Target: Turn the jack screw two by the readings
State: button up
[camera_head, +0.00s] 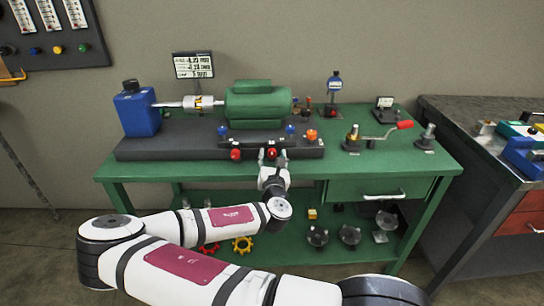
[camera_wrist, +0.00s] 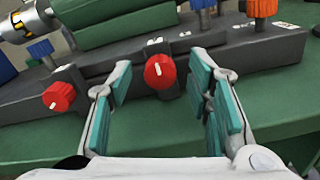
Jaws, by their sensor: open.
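Two red knobs with white marks sit on the front of a dark base. In the head view the left red knob (camera_head: 236,154) is apart from my gripper (camera_head: 271,162), which is at the right red knob (camera_head: 271,153). In the wrist view my gripper (camera_wrist: 163,88) is open, with its teal pads on either side of the right red knob (camera_wrist: 160,71). I cannot tell whether a pad touches it. The left red knob (camera_wrist: 58,96) is outside the left finger. A readout sign (camera_head: 193,66) stands behind; its digits are too small to read surely.
The base (camera_head: 150,148) carries a green motor-like body (camera_head: 257,104), a blue container (camera_head: 137,112), blue knobs (camera_head: 290,129) and an orange knob (camera_head: 311,134). A red-handled crank (camera_head: 404,125) lies to the right on the green bench (camera_head: 365,165). A dark cabinet (camera_head: 470,130) stands further right.

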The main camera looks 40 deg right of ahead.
jog(key=shift+w+d, duration=0.3)
jog(key=shift+w, duration=0.15)
grip_shut()
jog(key=shift+m, duration=0.4)
